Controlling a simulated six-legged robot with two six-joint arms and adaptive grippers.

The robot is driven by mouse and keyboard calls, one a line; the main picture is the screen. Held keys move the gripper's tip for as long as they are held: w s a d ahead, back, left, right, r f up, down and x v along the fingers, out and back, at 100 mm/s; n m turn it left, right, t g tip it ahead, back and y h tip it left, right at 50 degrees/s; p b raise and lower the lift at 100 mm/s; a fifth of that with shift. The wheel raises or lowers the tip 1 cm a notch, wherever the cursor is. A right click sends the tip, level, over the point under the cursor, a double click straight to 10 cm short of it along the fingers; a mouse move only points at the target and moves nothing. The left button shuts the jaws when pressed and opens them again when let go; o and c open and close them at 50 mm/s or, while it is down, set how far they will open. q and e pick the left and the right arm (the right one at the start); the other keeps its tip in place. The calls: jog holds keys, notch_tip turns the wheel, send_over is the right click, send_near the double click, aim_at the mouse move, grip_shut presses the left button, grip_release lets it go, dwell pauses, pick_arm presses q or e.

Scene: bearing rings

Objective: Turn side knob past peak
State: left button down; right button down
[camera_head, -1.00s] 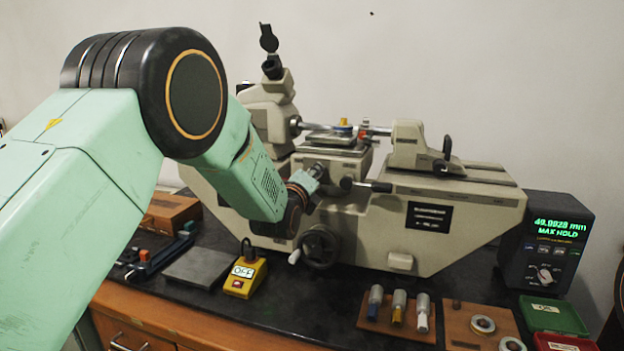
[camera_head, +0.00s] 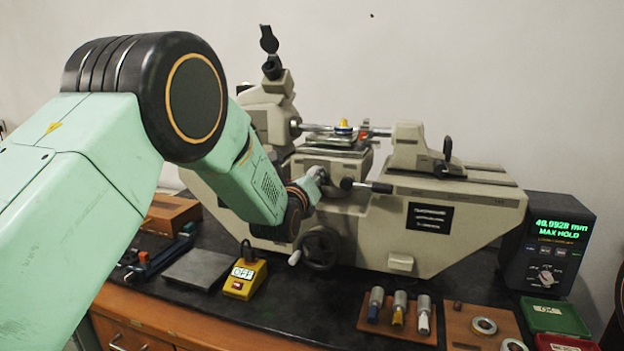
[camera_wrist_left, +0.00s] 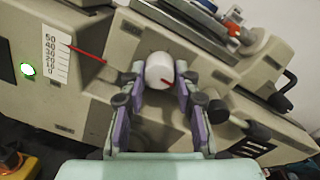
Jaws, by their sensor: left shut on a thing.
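The measuring machine (camera_head: 365,235) stands on the dark bench. Its side knob (camera_wrist_left: 160,72) is pale and round with a red mark, and it sits between the fingers of my left gripper in the left wrist view. My left gripper (camera_head: 319,176) is shut on the knob at the machine's front, and its fingers hide most of it in the head view. The digital readout (camera_head: 561,228) shows green digits, hard to read exactly, above "MAX HOLD". My right gripper is not in view.
A lever with a black grip (camera_head: 375,187) projects just right of the knob. A handwheel (camera_head: 319,250) is below. A yellow OFF box (camera_head: 245,277) and a block with several cylinders (camera_head: 398,322) stand in front. A scale with a red pointer (camera_wrist_left: 57,52) is left.

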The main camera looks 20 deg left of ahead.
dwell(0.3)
pick_arm(q)
jog(key=c, duration=1)
grip_release()
jog(key=s, duration=1.2)
